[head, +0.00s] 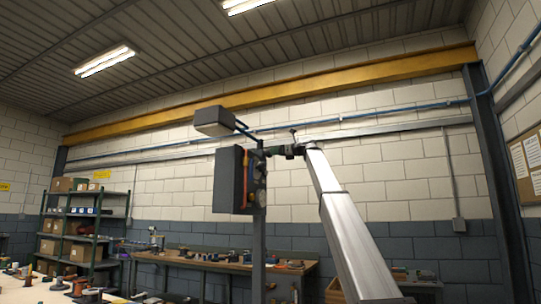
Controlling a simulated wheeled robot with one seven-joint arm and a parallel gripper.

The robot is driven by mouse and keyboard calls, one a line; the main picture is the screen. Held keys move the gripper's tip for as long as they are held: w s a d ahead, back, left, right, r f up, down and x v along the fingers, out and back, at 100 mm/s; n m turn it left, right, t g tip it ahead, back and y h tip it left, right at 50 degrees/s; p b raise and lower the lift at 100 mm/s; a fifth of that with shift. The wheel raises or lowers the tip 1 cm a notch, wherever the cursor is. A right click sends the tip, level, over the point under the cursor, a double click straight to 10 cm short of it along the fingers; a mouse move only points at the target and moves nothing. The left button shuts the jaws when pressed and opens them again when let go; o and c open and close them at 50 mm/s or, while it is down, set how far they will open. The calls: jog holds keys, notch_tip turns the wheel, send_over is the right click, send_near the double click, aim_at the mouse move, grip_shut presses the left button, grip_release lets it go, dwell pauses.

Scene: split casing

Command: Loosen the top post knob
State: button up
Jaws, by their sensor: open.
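A dark grey upright post (259,250) stands near the middle of the head view. A dark box-shaped casing (228,181) is fixed to its left side, with a smaller grey box (214,121) above it. Several small round parts show along the upper post; the top post knob cannot be clearly told apart from them. My gripper (270,152) is at the post's top, at the end of my raised arm, coming from the right. It is small and dark here. Its fingers are open at or very near the post top; whether they touch anything cannot be seen.
A workbench (215,265) with tools runs along the back wall behind the post. A shelf rack (85,235) with boxes stands at the left. A table (40,292) with parts is at the lower left. The air left of the casing looks clear.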

aim_at(268, 153)
jog(key=x, duration=0.4)
jog(key=shift+w+a, duration=0.15)
jog(key=shift+a, duration=0.1)
jog(key=c, duration=0.9)
